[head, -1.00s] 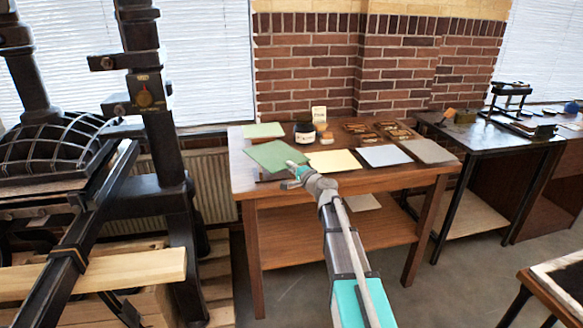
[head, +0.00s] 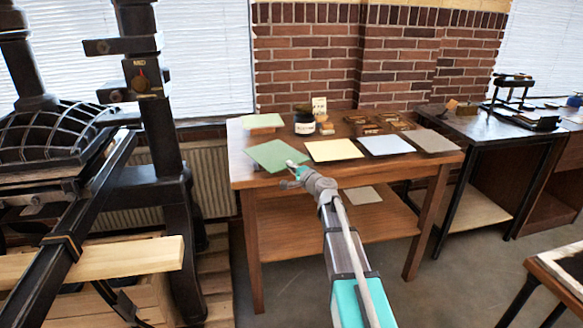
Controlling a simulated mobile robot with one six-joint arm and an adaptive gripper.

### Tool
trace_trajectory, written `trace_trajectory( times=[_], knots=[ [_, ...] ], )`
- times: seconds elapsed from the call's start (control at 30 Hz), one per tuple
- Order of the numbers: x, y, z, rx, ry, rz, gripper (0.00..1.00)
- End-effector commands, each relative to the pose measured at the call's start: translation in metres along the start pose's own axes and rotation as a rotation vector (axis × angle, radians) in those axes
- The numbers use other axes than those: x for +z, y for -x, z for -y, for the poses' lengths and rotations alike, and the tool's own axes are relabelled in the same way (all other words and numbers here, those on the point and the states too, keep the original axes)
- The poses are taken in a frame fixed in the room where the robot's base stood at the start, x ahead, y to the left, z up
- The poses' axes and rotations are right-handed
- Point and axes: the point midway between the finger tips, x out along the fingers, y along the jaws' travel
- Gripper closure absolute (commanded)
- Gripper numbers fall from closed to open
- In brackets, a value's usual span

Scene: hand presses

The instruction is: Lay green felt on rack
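A green sheet (head: 269,153), which looks like the felt, is level with the near left part of the wooden table in the head view. My gripper (head: 292,169) is at its near right corner and appears shut on it. The fingertips are small, and the sheet hides part of the table edge. A second, paler green sheet (head: 265,121) lies at the back left of the table on what looks like a low block. I cannot make out a rack with certainty.
The wooden table (head: 420,172) also bears a yellow sheet (head: 334,150), a pale blue sheet (head: 385,145), a grey sheet (head: 432,141), a dark jar (head: 304,124) and small wooden blocks. A black press (head: 165,130) stands left.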

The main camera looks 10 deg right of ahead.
Motion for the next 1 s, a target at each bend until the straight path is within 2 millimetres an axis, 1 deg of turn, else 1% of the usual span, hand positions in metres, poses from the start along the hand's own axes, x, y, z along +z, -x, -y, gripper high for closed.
trace_trajectory(
  times=[0.37,0.4,0.47,0.6,0.87,0.93,1.0],
  knots=[
    [0.0003,-0.0001,0.0002,0.0,0.0,0.0,1.0],
    [0.0003,-0.0002,0.0002,0.0,0.0,0.0,0.9],
    [0.0003,-0.0002,0.0002,0.0,0.0,0.0,0.79],
    [0.0004,-0.0002,0.0002,0.0,0.0,0.0,0.53],
    [0.0004,-0.0002,0.0002,0.0,0.0,0.001,0.51],
    [0.0004,-0.0002,0.0002,0.0,0.0,0.001,0.4],
    [0.0004,-0.0001,0.0002,0.0,0.0,0.0,0.4]
  ],
)
